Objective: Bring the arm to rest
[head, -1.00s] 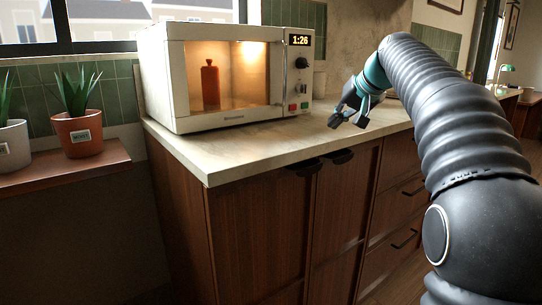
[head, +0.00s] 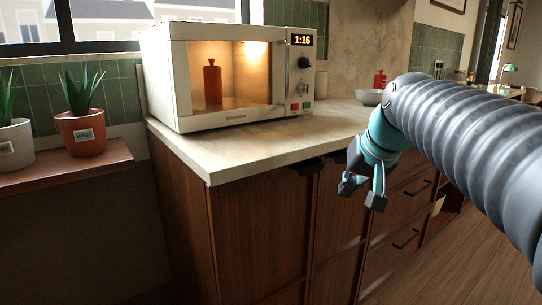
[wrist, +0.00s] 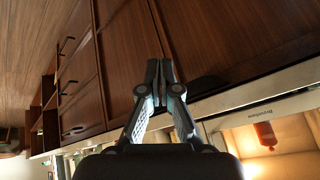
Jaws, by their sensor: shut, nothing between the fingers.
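My gripper (head: 363,193) hangs in front of the wooden cabinet fronts, below the counter's front edge and right of the microwave. It holds nothing. In the wrist view its two fingers (wrist: 158,82) meet at the tips, with the cabinet doors behind them. My arm reaches in from the right side of the head view, bent downward at the wrist. The gripper appears apart from the cabinet, though the exact gap is hard to judge.
The microwave (head: 233,118) on the counter (head: 235,160) is closed and lit, its display reading 1:16, with a red bottle (head: 212,82) inside. A bowl (head: 368,97) and another red bottle (head: 380,79) stand farther back. Potted plants (head: 80,133) are at left. Floor at lower right is clear.

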